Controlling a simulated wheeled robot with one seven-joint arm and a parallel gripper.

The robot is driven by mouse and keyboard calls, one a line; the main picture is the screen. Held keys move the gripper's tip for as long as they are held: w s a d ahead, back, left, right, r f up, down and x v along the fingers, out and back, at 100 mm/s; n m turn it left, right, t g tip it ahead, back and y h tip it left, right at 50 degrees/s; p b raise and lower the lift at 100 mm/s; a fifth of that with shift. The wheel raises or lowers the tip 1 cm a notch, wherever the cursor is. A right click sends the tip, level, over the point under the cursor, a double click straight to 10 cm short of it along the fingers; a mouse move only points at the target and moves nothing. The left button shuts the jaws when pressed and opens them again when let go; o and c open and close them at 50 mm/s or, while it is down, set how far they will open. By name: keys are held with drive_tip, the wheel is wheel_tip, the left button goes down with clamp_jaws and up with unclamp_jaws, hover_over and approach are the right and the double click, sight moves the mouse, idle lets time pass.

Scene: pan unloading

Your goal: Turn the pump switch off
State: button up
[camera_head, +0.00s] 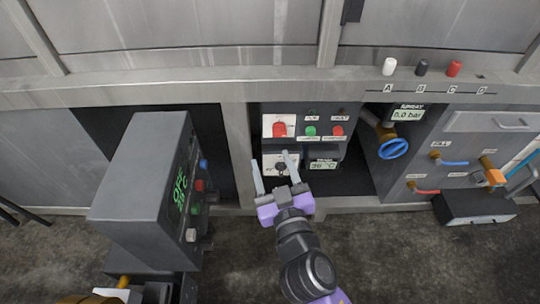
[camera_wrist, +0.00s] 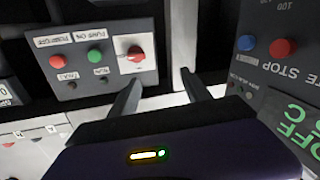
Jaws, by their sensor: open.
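A dark control box (camera_head: 320,117) carries a red rotary switch (camera_head: 279,129) on a white plate, a green button (camera_head: 311,131) and a red button (camera_head: 338,131). Small labels lie near the buttons; in the wrist view they are upside down, and one over the green button (camera_wrist: 95,56) seems to read PUMP ON. The red rotary switch also shows there (camera_wrist: 135,53). Below it in the head view, a white plate holds a dark knob (camera_head: 281,168), partly behind my fingers. My gripper (camera_head: 273,161) is open and empty, in front of this lower plate, apart from the red switch.
A grey box (camera_head: 140,190) with a green display and several buttons stands at the left, close to my gripper in the wrist view. A blue valve wheel (camera_head: 393,148) and a gauge reading 0.0 bar (camera_head: 408,114) are at the right. A steel post (camera_head: 238,150) stands left of the control box.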

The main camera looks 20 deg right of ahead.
sight(280, 136)
drive_tip(key=shift+w+d+f+m+g+h, duration=0.25)
drive_tip(key=shift+w+d+m+h, duration=0.5)
drive_tip(key=shift+w, duration=0.8)
drive_tip(key=shift+w+d+f+m+h, duration=0.35)
drive_tip(key=shift+w+d+m+h, duration=0.5)
drive_tip(key=shift+w, duration=0.75)
drive_tip(key=shift+w+d+f+m+g+h, duration=0.15)
drive_tip(key=shift+w+d+f+m+h, duration=0.35)
drive_tip(key=shift+w+d, duration=0.8)
drive_tip(key=shift+w+a+r, duration=0.2)
drive_tip(key=shift+w+a, duration=0.05)
drive_tip(key=shift+a, duration=0.05)
drive_tip(key=shift+c, duration=0.5)
clamp_jaws()
